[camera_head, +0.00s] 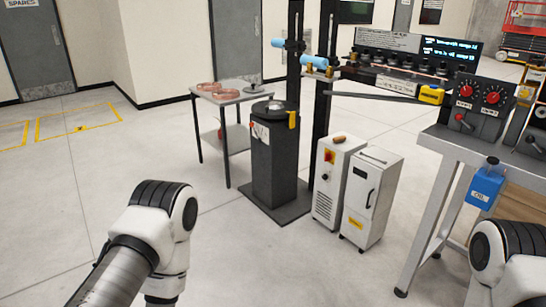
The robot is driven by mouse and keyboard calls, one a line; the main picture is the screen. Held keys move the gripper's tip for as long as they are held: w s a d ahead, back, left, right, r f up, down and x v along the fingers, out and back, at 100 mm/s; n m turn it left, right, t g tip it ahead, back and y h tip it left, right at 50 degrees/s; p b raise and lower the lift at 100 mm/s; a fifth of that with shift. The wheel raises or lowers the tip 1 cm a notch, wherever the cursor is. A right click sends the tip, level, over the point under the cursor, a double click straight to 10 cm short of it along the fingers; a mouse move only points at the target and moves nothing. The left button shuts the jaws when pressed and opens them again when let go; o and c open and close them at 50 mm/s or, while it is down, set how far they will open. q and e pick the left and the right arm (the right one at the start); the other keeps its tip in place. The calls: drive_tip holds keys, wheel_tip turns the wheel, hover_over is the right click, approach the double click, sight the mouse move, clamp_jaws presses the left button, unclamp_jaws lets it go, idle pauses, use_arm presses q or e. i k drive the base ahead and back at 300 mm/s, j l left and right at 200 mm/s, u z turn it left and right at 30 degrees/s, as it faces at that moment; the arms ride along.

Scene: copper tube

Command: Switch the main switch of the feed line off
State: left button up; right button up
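A white cabinet (327,190) stands on the floor right of the middle, with a small red control on a yellow plate (329,156) near its top. It looks like a main switch, but it is too small to read its position. I cannot tell from any label which switch belongs to the feed line. A grey box with two red rotary knobs (478,105) sits on the bench at right; its lettering is not readable. My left arm shows at lower left and my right arm at the lower right corner. Neither gripper is in view, and both arms are apart from the cabinet.
A second white cabinet (371,198) stands beside the first. A black pedestal (274,160) and a small table with copper coils (230,95) are to the left. A bench (440,148) with a blue container (486,185) is at right. The floor in front is clear.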

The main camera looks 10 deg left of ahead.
sight(329, 156)
drive_tip(key=i+l+u, duration=0.1)
drive_tip(key=i+u, duration=0.15)
drive_tip(key=i, duration=0.35)
drive_tip(key=i+l+u, duration=0.25)
drive_tip(key=i, duration=0.35)
drive_tip(key=i+l+u, duration=0.25)
drive_tip(key=i, duration=0.35)
drive_tip(key=i+l+u, duration=0.2)
drive_tip(key=i+l, duration=0.2)
drive_tip(key=i, duration=0.25)
